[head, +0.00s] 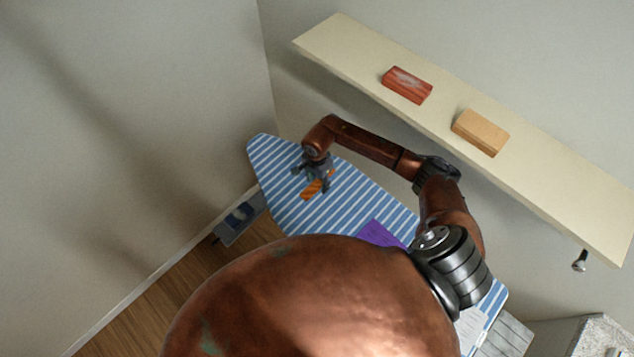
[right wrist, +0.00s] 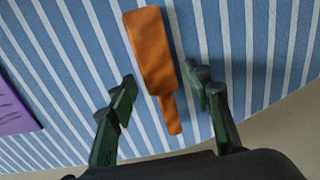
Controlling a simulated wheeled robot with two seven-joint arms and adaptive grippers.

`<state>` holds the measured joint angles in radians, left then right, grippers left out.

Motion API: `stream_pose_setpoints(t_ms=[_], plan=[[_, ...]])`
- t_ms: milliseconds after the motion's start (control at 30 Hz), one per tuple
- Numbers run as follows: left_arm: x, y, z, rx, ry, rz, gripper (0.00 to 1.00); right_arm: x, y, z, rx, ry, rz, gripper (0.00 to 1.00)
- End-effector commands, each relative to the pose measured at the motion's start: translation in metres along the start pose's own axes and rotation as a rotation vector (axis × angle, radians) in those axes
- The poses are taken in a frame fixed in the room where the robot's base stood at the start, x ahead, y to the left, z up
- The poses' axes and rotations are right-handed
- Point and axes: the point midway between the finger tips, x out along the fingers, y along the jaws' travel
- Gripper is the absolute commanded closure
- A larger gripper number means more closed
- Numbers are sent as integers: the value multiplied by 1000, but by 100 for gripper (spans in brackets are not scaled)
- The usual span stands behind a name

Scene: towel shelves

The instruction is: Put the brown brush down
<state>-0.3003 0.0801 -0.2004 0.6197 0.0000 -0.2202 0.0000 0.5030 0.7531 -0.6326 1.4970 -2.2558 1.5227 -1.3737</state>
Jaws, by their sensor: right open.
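The brown brush (head: 311,190), orange-brown with a wide flat part and a narrow handle, lies on the blue-and-white striped ironing board (head: 278,180). In the right wrist view the brush (right wrist: 151,52) appears flat on the striped cloth, its handle pointing toward my gripper. My right gripper (head: 320,181) is open above the board, with one finger on each side of the handle and visible gaps between. In the head view it partly covers the brush. My left gripper is not in view.
A cream wall shelf (head: 555,178) holds a red block (head: 407,85) and a tan block (head: 481,132). A purple cloth (head: 379,235) lies on the board near my arm. A low grey item (head: 240,219) stands by the left wall. The far end of the board is clear.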

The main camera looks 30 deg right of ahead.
Motion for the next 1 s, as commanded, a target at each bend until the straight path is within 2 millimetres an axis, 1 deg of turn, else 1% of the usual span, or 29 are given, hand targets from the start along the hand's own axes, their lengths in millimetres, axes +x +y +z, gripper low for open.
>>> stream_pose_setpoints(t_ms=[100,167,400,500,600,733,1000], plan=[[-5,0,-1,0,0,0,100,-4,0,0,0,-1,0,55],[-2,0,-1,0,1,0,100,-9,-2,-1,-1,2,-4,55],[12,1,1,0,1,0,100,-48,-1,-1,-2,3,-3,55],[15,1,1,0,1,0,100,-62,0,-1,-1,3,-2,55],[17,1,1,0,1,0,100,-72,0,0,-1,1,-1,55],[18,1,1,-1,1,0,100,-77,0,0,0,1,1,55],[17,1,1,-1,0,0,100,-78,0,0,0,0,1,55]])
